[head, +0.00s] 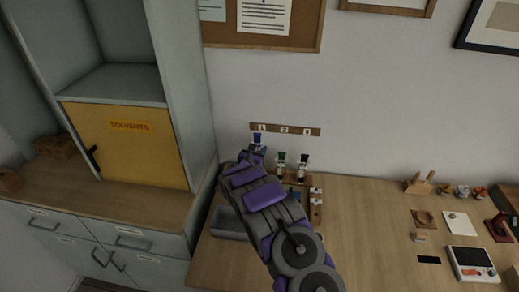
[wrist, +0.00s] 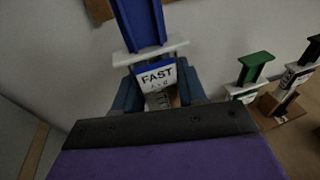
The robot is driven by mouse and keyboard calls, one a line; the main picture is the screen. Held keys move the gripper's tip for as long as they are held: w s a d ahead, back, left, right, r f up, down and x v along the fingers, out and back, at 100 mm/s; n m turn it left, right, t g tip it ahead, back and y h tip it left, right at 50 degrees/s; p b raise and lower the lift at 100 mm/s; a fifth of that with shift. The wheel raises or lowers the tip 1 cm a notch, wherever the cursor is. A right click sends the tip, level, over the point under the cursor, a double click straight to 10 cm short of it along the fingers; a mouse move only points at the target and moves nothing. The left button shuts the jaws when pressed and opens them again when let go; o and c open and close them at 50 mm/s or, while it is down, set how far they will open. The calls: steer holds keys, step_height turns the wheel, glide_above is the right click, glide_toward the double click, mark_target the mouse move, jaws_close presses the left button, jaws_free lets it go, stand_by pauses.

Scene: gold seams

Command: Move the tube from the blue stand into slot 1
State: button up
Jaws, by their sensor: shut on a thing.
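The tube (wrist: 140,25) has a blue top, a white flange and a label reading "FAST" in the wrist view. My gripper (wrist: 160,92) is shut on it just below the flange. In the head view the tube's blue top (head: 257,138) shows above my gripper (head: 256,151), in front of the numbered wooden rail (head: 285,129). The rail's leftmost label, 1 (head: 261,127), is just above and behind the tube. Whether the tube touches the rail or a slot, I cannot tell. The blue stand is not clearly seen; my arm covers part of the bench there.
A green-topped tube (head: 281,159) and a black-topped tube (head: 303,161) stand close to the right of my gripper. A grey tray (head: 229,224) lies left of my arm. The solvents cabinet (head: 130,144) stands at left. The bench right of my arm has clear room.

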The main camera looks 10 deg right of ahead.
steer(key=shift+a+f, duration=0.1)
steer(key=shift+f, duration=0.25)
steer(key=d+f, duration=0.1)
steer(key=f, duration=0.1)
steer(key=shift+d+f, duration=0.35)
steer(key=shift+a+r, duration=0.1)
steer(key=shift+a, duration=0.55)
steer(key=shift+s+d+f+b, duration=0.1)
steer(key=shift+d+f+b, duration=0.15)
steer(key=shift+d+b, duration=0.4)
steer(key=shift+a, duration=0.25)
steer(key=shift+d+f, duration=0.2)
steer(key=shift+a, duration=0.15)
